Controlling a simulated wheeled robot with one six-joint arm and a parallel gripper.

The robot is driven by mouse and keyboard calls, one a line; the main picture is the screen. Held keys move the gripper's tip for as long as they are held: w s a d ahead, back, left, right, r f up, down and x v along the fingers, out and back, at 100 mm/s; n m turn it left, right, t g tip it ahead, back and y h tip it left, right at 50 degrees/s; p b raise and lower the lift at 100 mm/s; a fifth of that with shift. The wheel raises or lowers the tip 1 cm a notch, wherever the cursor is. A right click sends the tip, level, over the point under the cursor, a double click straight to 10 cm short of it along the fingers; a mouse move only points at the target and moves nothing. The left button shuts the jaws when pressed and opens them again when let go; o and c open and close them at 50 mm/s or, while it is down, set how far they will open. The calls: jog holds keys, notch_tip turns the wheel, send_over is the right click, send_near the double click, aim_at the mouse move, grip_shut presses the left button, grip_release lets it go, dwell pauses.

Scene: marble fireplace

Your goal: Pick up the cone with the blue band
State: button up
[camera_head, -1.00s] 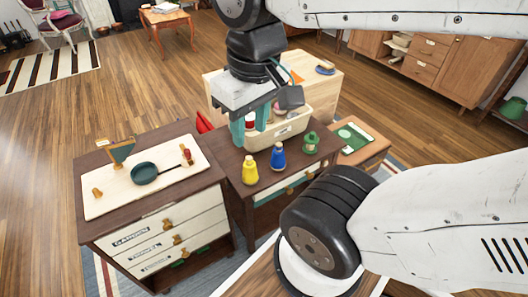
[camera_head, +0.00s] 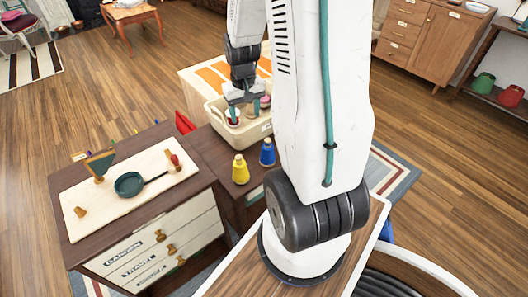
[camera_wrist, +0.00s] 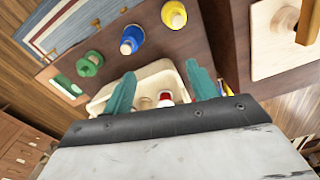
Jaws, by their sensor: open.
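A blue cone-like piece with a pale top (camera_head: 267,152) stands upright on the dark cabinet beside a similar yellow one (camera_head: 240,169). In the wrist view the blue piece (camera_wrist: 131,40), the yellow one (camera_wrist: 174,14) and a green one (camera_wrist: 90,63) stand in a row. I cannot make out a separate blue band on any of them. My gripper (camera_head: 243,108) points down over a cream bin (camera_head: 257,133). Its teal fingers (camera_wrist: 162,88) are spread apart. A red-and-white piece (camera_wrist: 165,97) and a tan one (camera_wrist: 145,103) show in the bin between the fingers.
The left cabinet bears a cream board (camera_head: 85,214) with a dark green pan (camera_head: 130,184) and small wooden pieces. A pale wooden box (camera_head: 196,84) stands behind the bin. My own arm hides the area right of the blue piece in the head view.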

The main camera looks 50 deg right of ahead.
jog(key=m, duration=0.2)
send_over(268, 146)
jog(key=f, duration=1.1)
jog(key=shift+w+d+f, duration=0.3)
jog(key=shift+d+f, duration=0.05)
jog(key=shift+f, duration=0.05)
notch_tip(268, 146, down, 8)
jog(key=shift+w+d+r, duration=0.1)
jog(key=shift+d, duration=0.05)
jog(key=c, duration=1.1)
